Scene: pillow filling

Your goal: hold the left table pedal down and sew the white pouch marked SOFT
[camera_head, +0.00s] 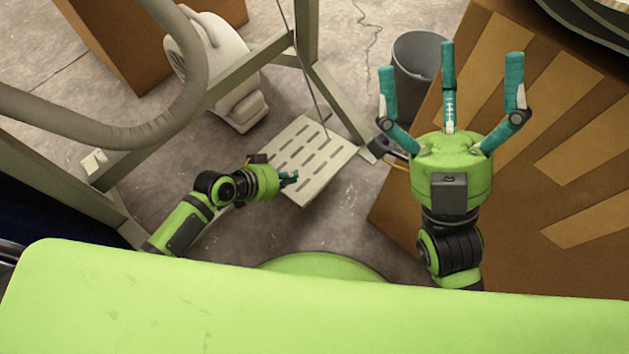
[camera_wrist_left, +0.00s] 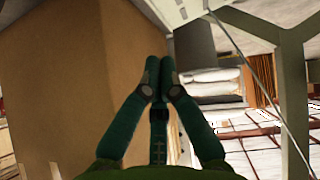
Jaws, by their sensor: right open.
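The pedal (camera_head: 318,152) is a pale slotted plate on the floor under the table frame in the head view, with a thin rod rising from it. My left gripper (camera_head: 290,179) is low, with its fingertips at the pedal's left edge. I cannot tell whether they touch it or whether the pedal is down. In the left wrist view the left fingers (camera_wrist_left: 160,75) are drawn together, with nothing seen between them. My right gripper (camera_head: 450,75) is open and empty, its three fingers spread, above a brown striped surface. The white pouch marked SOFT is not in view.
Metal table legs (camera_head: 245,75) and a thick grey hose (camera_head: 110,130) stand around the left arm. A pale machine (camera_head: 220,70) sits behind the pedal. A dark bin (camera_head: 415,65) stands behind the right gripper. A brown striped box (camera_head: 520,190) fills the right side.

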